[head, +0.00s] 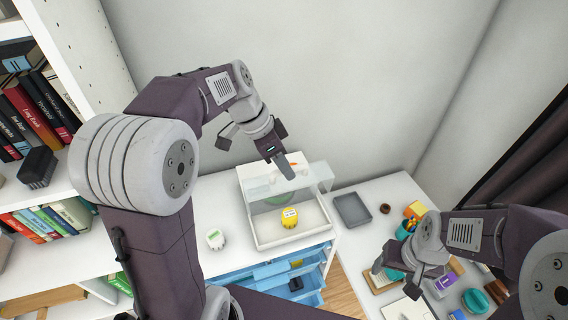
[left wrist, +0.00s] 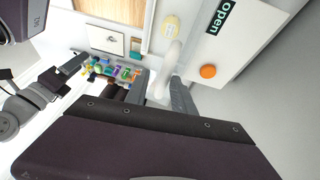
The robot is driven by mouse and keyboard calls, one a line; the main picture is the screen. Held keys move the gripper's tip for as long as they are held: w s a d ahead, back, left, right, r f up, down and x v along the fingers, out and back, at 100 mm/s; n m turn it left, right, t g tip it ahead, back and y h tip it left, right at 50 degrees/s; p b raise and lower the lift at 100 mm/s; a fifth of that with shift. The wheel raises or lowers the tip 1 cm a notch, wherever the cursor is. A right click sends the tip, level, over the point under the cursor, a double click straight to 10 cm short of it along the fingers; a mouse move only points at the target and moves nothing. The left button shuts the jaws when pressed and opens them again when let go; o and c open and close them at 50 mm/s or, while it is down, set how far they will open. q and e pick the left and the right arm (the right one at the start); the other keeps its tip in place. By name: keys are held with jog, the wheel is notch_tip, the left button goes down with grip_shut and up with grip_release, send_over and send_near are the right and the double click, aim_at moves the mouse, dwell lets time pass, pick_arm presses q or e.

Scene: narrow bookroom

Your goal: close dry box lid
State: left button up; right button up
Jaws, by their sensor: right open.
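The dry box (head: 262,240) is a white, shallow box with clear walls on the white counter. Its clear lid (head: 318,178) appears raised at the back. A yellow-capped container (head: 289,217) stands inside the box. My left gripper (head: 284,168) points down at the lid's upper edge; whether it touches is unclear. In the left wrist view, a white handle-like bar (left wrist: 167,72) lies by the gripper finger, beside a panel (left wrist: 240,50) with an "open" label and an orange dot (left wrist: 208,71). My right gripper (head: 393,272) is open over the right-hand desk, away from the box.
A white-and-green container (head: 215,239) stands left of the box. Blue drawers (head: 270,271) are below its counter. A grey tray (head: 352,208), a small brown ring (head: 385,208) and several colourful items lie on the right desk. Bookshelves (head: 40,115) stand at left; a wall is behind.

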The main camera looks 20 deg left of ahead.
pick_arm(q)
grip_shut()
jog(key=shift+w+f, duration=0.1)
jog(key=shift+w, duration=0.2)
dwell(0.9)
